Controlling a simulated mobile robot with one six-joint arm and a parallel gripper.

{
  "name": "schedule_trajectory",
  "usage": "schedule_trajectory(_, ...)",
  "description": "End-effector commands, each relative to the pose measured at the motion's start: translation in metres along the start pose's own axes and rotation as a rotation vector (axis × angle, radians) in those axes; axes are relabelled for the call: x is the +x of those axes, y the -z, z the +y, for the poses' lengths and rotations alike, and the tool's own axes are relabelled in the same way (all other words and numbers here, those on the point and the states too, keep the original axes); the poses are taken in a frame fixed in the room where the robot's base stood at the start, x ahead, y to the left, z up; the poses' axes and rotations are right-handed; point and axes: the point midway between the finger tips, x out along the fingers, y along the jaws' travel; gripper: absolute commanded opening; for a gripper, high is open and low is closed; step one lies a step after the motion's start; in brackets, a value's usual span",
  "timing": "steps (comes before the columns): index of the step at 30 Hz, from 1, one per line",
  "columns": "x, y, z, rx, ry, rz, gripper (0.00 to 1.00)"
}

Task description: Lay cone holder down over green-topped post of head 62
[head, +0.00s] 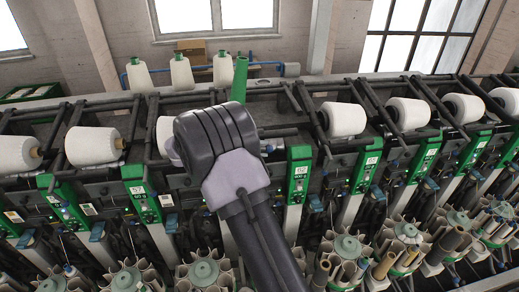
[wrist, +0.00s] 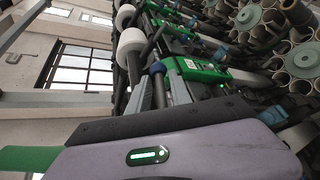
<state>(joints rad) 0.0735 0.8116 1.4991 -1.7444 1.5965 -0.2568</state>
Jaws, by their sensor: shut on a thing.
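My gripper (wrist: 165,157) fills the lower part of the wrist view, with its purple body and green light. An upright green tube (head: 240,78) shows just behind my arm in the head view, and a green strip (wrist: 28,159) shows beside my gripper in the wrist view. A green-topped post (head: 299,175) stands just right of my arm; its number is too small to read surely. A green post top (wrist: 205,70) also shows beyond my gripper in the wrist view.
White cones (head: 346,119) lie in the neighbouring heads on both sides, between dark bars. Several cones (head: 182,75) stand on the ledge behind. Round bobbin magazines (head: 205,271) line the front below. The space above the machine is open.

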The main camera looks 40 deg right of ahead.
Motion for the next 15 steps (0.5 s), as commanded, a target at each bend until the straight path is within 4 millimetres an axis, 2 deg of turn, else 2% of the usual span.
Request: schedule_trajectory(15, 0.002, 0.009, -0.014, 0.084, 0.199, 0.144, 0.0)
